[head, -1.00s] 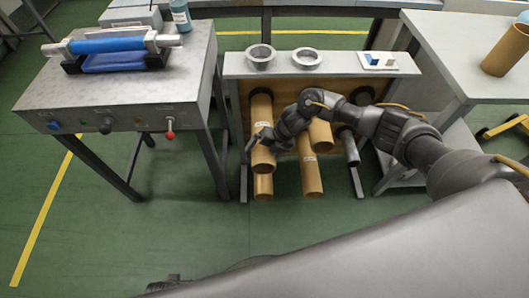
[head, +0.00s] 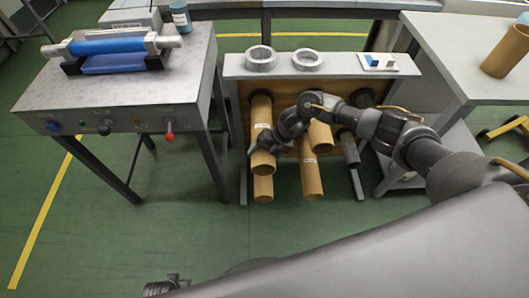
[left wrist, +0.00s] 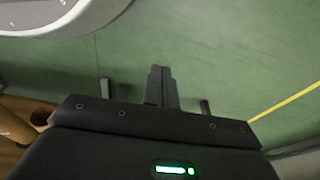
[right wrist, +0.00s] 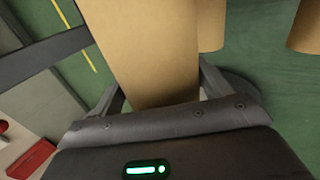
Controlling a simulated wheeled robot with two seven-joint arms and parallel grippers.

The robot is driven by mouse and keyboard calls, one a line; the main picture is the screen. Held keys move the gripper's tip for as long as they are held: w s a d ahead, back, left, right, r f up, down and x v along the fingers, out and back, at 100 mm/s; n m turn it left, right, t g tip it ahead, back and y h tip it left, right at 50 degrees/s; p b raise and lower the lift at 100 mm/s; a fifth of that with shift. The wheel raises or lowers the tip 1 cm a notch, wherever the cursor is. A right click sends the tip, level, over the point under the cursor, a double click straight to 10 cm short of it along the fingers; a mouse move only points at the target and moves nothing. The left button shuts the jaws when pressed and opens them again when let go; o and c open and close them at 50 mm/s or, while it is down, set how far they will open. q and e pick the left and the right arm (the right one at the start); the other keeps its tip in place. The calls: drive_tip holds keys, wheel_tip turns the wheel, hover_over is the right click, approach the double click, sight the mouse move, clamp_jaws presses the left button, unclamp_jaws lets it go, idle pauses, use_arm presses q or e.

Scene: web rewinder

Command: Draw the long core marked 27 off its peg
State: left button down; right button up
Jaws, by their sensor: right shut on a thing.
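Several brown cardboard cores stick out from the wooden board of the rack in the head view. My right gripper (head: 256,146) is shut on the upper left core (head: 262,112), near its front end. This core (right wrist: 150,45) runs between the two fingers in the right wrist view. It carries a white label, too small to read, so I cannot confirm the number 27. Its back end is at the board, and its peg is hidden. My left gripper (left wrist: 161,86) is empty, its fingers together over the floor.
Other cores hang close by: one below (head: 263,188), one lower right (head: 311,178) and one partly behind my right arm (head: 320,137). Two grey rings (head: 261,58) lie on the rack top. A grey machine table (head: 120,90) stands left. Floor in front is clear.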

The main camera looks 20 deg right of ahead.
sight(269, 156)
drive_tip(key=shift+c, duration=0.6)
drive_tip(key=shift+r, duration=0.1)
use_arm(q)
drive_tip(key=shift+r, duration=0.15)
use_arm(e)
drive_tip(key=shift+r, duration=0.15)
drive_tip(key=s+p, duration=0.2)
drive_tip(key=s, duration=0.1)
drive_tip(key=shift+s+a+p, duration=0.1)
drive_tip(key=shift+a+p, duration=0.25)
drive_tip(key=shift+a, duration=0.05)
use_arm(q)
drive_tip(key=s+a+f+g+y+p, duration=0.1)
drive_tip(key=s+a+f, duration=0.2)
drive_tip(key=s+f, duration=0.25)
drive_tip(key=s+a+f+p, duration=0.2)
drive_tip(key=s+a+f, duration=0.2)
drive_tip(key=s, duration=0.3)
drive_tip(key=shift+h, duration=0.3)
drive_tip(key=s+d+r+p, duration=0.1)
drive_tip(key=p, duration=0.1)
drive_tip(key=s+d+r+p, duration=0.1)
drive_tip(key=s+p, duration=0.1)
drive_tip(key=shift+s+d+r, duration=0.15)
drive_tip(key=shift+s+d, duration=0.05)
use_arm(e)
drive_tip(key=s+a, duration=0.2)
drive_tip(key=s, duration=0.7)
drive_tip(key=s+a, duration=0.3)
drive_tip(key=s, duration=0.7)
